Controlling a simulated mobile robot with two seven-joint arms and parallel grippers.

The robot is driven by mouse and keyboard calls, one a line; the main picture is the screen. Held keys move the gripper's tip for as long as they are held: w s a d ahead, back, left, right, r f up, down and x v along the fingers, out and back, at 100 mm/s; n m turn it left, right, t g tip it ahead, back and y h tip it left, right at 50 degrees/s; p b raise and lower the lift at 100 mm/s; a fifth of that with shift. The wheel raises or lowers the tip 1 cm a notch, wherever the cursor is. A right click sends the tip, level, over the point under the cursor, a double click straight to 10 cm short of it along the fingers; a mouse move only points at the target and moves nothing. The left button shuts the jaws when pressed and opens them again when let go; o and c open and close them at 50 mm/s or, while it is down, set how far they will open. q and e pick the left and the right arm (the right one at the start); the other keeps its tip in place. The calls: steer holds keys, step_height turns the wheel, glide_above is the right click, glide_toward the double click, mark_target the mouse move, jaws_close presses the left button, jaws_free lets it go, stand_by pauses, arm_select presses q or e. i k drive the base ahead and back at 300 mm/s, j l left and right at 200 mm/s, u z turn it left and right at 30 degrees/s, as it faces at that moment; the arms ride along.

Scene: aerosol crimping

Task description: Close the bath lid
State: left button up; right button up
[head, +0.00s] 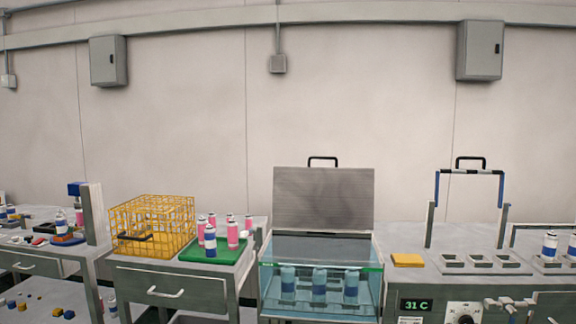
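The bath (270,291) is a clear-walled tank of water in the middle of the head view. Several cans with blue bands (320,284) stand in it. The bath lid (324,198) is a grey panel standing upright at the back of the bath, so the bath is open at the top. A black handle (323,160) sits on the lid's upper edge. Neither of my grippers is in view.
Left of the bath, a green tray (192,256) holds pink and blue-banded cans, beside a yellow wire basket (152,225). To the right, a counter carries a yellow sponge-like block (407,260), a blue-and-black frame (471,172) and a "31 C" display (416,305).

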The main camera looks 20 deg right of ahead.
mark_target(308, 197)
steer(key=l+u, duration=0.3)
steer(key=l, duration=0.45)
steer(key=k+l+u, duration=0.1)
steer(key=l+u, duration=0.15)
steer(key=l, duration=1.05)
steer(key=k+l, duration=0.15)
steer(key=l, duration=0.35)
steer(key=l+u, duration=0.1)
steer(key=l, duration=0.45)
steer(key=k+l, duration=0.15)
steer(key=l, duration=0.35)
steer(key=k+l, duration=0.1)
steer(key=l, duration=0.4)
steer(key=k+l+u, duration=0.1)
steer(key=l, duration=0.45)
steer(key=i+j, duration=0.2)
steer(key=j, duration=0.15)
steer(key=i+j+z, duration=0.1)
steer(key=j, duration=0.3)
steer(key=i, duration=0.05)
